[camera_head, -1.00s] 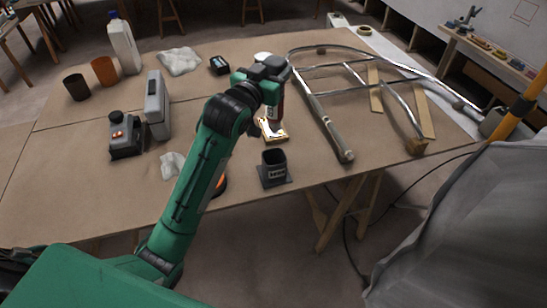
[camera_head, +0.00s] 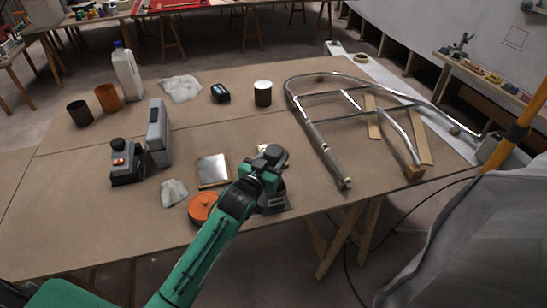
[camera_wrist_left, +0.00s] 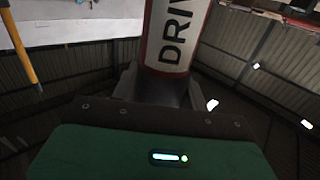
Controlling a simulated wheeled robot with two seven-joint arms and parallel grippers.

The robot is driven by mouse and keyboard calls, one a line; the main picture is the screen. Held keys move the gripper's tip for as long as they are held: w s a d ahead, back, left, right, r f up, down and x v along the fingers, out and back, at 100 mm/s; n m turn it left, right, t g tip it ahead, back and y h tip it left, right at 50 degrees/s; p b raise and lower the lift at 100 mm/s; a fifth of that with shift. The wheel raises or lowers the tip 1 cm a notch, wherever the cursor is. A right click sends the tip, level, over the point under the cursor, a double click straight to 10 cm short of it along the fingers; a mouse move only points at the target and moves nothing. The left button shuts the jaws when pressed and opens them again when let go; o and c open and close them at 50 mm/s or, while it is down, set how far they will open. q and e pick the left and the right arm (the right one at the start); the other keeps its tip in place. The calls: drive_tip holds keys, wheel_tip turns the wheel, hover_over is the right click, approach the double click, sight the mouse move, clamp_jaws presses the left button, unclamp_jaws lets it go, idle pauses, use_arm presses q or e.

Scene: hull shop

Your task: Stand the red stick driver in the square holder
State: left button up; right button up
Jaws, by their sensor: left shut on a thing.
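The red stick driver shows in the left wrist view (camera_wrist_left: 178,38) as a white cylinder with red bands and large dark letters. It sits between the fingers of my left gripper (camera_wrist_left: 165,88), which is shut on it. In the head view my left gripper (camera_head: 270,162) is right at the dark square holder (camera_head: 279,207), overlapping its upper part. The driver is hidden there by my wrist, so I cannot tell whether its lower end is inside the holder. My right gripper is not in view.
An orange disc (camera_head: 201,209), a silver-topped tray (camera_head: 212,171) and a white cloth (camera_head: 174,192) lie left of the holder. A metal tube frame (camera_head: 325,155) lies to the right. A dark can (camera_head: 262,94) stands behind. The table's front edge is close.

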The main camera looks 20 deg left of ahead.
use_arm(q)
drive_tip(key=shift+f, duration=0.15)
drive_tip(key=shift+f, duration=0.15)
drive_tip(key=o, duration=1)
drive_tip(key=s+a+b, duration=0.2)
drive_tip(key=s, duration=0.9)
drive_tip(key=shift+s, duration=0.4)
drive_tip(key=shift+a, duration=0.1)
